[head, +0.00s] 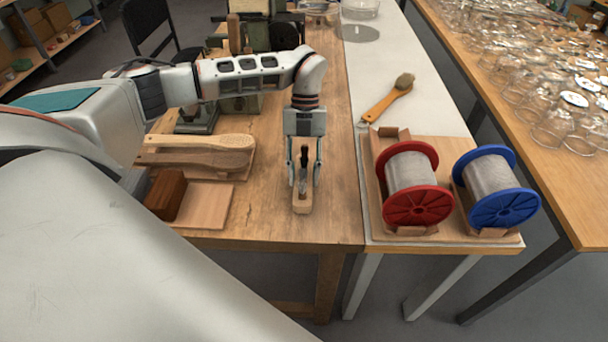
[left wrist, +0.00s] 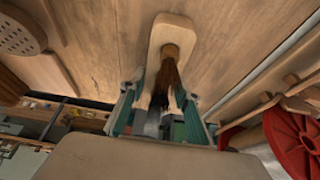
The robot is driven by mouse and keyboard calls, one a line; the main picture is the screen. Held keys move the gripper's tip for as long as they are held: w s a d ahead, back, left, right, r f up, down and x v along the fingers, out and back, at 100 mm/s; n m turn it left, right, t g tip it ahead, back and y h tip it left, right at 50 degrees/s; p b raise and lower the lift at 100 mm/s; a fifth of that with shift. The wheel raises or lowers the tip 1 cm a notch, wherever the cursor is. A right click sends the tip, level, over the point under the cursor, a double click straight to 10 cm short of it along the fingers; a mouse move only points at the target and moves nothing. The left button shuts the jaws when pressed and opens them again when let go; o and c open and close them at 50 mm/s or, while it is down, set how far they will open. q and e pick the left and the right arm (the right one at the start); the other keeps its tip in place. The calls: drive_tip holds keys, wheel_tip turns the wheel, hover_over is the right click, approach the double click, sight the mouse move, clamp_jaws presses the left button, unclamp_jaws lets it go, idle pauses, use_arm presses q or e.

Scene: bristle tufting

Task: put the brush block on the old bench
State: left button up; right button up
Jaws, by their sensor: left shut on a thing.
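My left gripper (head: 303,180) is shut on the brown upright part of a pale wooden block with rounded ends (head: 302,207), which appears to be the brush block. The block also shows in the left wrist view (left wrist: 173,27), beyond the fingertips (left wrist: 162,108). It is over the front of the brown wooden bench (head: 265,222), which I take as the old bench. I cannot tell whether the block touches the wood. My right gripper is not in view.
Wooden paddles (head: 195,150) lie on a board left of the gripper. A dark block (head: 166,193) sits by a pale plate (head: 208,205). At right are red (head: 418,206) and blue (head: 503,206) spools and a brush (head: 388,100). Bench wood around the held block is clear.

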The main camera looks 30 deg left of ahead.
use_arm(q)
drive_tip(key=shift+f, duration=0.25)
drive_tip(key=shift+f, duration=0.15)
drive_tip(key=o, duration=1.2)
drive_tip(key=v, duration=1.2)
drive_tip(key=shift+s, duration=0.1)
